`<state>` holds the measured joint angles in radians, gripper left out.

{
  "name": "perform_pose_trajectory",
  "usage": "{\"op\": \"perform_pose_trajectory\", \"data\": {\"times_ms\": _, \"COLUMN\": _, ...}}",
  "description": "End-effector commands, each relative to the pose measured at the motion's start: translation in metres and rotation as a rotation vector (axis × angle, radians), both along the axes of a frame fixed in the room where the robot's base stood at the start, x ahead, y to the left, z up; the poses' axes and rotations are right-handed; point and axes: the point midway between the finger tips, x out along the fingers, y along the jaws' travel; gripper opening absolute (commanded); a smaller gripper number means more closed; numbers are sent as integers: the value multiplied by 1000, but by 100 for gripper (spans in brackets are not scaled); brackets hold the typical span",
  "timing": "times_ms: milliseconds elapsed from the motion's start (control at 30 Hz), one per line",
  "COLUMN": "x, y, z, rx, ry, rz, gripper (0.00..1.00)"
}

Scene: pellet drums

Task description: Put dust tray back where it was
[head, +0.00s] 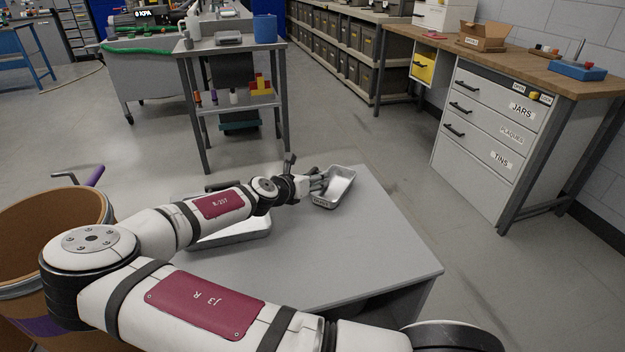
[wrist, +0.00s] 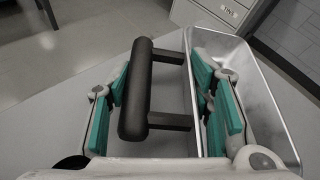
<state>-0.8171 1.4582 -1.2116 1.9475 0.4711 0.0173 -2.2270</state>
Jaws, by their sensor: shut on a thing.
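A grey metal tray (head: 322,203) with a small label, likely the dust tray, is at the far edge of the grey table and looks tilted. I cannot tell whether it touches the top. My gripper (head: 312,184) is at its left side. In the wrist view, my gripper (wrist: 165,95) has teal pads on either side of the tray's black handle (wrist: 136,90) and near wall. The left pad is against the handle, and the right finger reaches inside the tray (wrist: 262,95). A second shallow metal tray (head: 235,234) lies on the table, partly hidden by my arm.
The grey table (head: 370,255) is clear at its front right. A brown drum (head: 45,220) stands at the left. A tall side table (head: 232,45) is behind. A bench with labelled drawers (head: 495,125) stands right, with open floor between.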

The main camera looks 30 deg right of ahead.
Motion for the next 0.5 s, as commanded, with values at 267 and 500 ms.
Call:
{"op": "perform_pose_trajectory", "data": {"times_ms": 267, "x": 0, "y": 0, "z": -2, "rx": 0, "ry": 0, "rz": 0, "gripper": 61}}
{"op": "perform_pose_trajectory", "data": {"times_ms": 500, "x": 0, "y": 0, "z": -2, "rx": 0, "ry": 0, "rz": 0, "gripper": 67}}
